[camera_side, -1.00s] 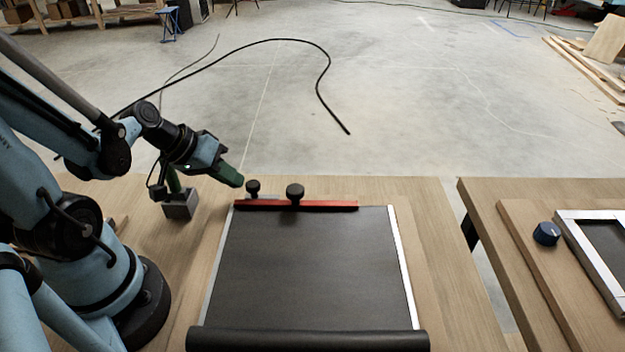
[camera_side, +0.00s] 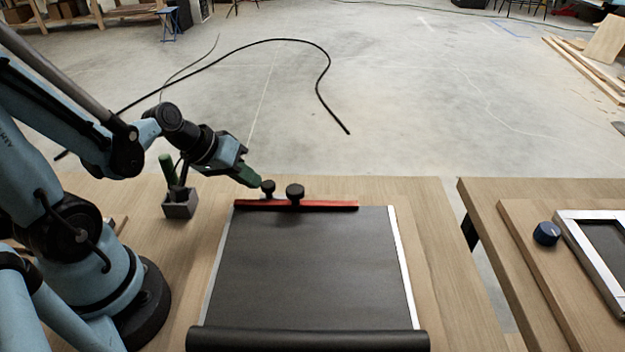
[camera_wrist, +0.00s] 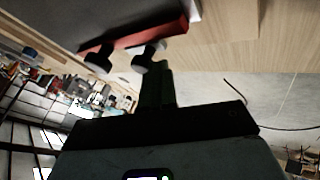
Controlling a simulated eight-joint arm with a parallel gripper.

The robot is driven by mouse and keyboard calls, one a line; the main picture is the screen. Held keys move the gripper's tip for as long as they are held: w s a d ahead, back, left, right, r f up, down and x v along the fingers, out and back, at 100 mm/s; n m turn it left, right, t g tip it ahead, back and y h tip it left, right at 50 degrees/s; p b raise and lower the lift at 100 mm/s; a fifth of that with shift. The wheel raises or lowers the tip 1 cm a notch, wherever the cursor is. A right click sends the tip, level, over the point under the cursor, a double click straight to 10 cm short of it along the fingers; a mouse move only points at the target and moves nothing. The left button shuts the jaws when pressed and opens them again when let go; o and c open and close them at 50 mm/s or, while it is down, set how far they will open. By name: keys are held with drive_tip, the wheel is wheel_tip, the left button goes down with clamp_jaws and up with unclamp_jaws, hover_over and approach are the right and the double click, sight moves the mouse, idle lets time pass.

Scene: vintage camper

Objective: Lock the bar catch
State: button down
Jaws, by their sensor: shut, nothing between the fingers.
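The red bar (camera_side: 330,205) lies across the far edge of a black sheet; it also shows in the wrist view (camera_wrist: 158,34). A small black knob (camera_side: 268,187) stands near the bar's left end, with a larger black knob (camera_side: 295,191) just right of it. My gripper (camera_side: 258,183) is shut and empty, its green fingertips against the left side of the small knob or very close to it. In the wrist view my fingers (camera_wrist: 156,78) reach up beside the nearer knob (camera_wrist: 143,60), and the other knob (camera_wrist: 98,60) is beyond it. The knobs' lower parts are dark.
The black sheet (camera_side: 310,265) ends in a thick roll (camera_side: 308,340) at the near side, with pale rails along its sides. A small grey holder (camera_side: 180,205) with a green-handled tool stands at left.

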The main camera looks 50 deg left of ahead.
drive_tip(key=shift+d+r, duration=0.15)
drive_tip(key=v, duration=0.9)
drive_tip(key=shift+s+a+r, duration=0.25)
drive_tip(key=shift+s, duration=0.05)
idle(0.6)
idle(0.4)
drive_tip(key=w+d+m+y, duration=0.2)
drive_tip(key=w+d+m, duration=0.3)
drive_tip(key=d, duration=0.1)
drive_tip(key=shift+d+r, duration=0.25)
drive_tip(key=shift+r, duration=0.2)
